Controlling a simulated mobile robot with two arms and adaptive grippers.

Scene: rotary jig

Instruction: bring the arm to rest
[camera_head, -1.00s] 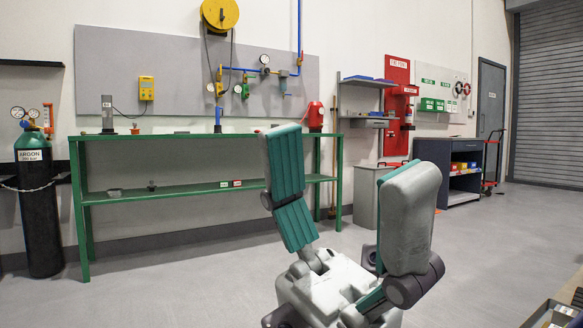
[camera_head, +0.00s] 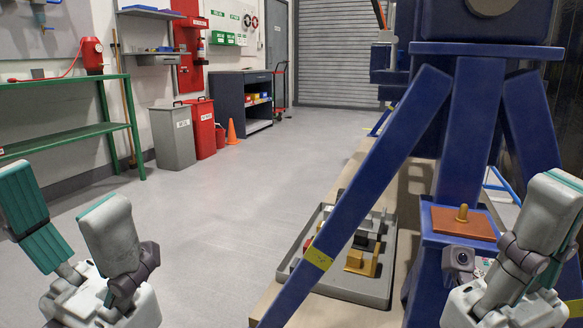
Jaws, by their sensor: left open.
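My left gripper (camera_head: 58,192) is at the lower left in the head view. Its two teal-padded fingers stand apart with nothing between them, above open grey floor. My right gripper (camera_head: 548,215) is at the lower right, cut off by the picture edge. One grey finger with a teal edge shows clearly. The other is mostly hidden, so its opening cannot be judged. It is in front of the blue rotary jig frame (camera_head: 468,130), close to a brown plate (camera_head: 468,224) with a brass pin; whether they touch cannot be told.
A grey tray (camera_head: 342,290) with several parts lies behind a slanted blue leg. A green bench (camera_head: 70,138) stands at the left. A grey bin (camera_head: 172,138), a red bin (camera_head: 201,130) and an orange cone (camera_head: 231,132) stand by the wall. The middle floor is clear.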

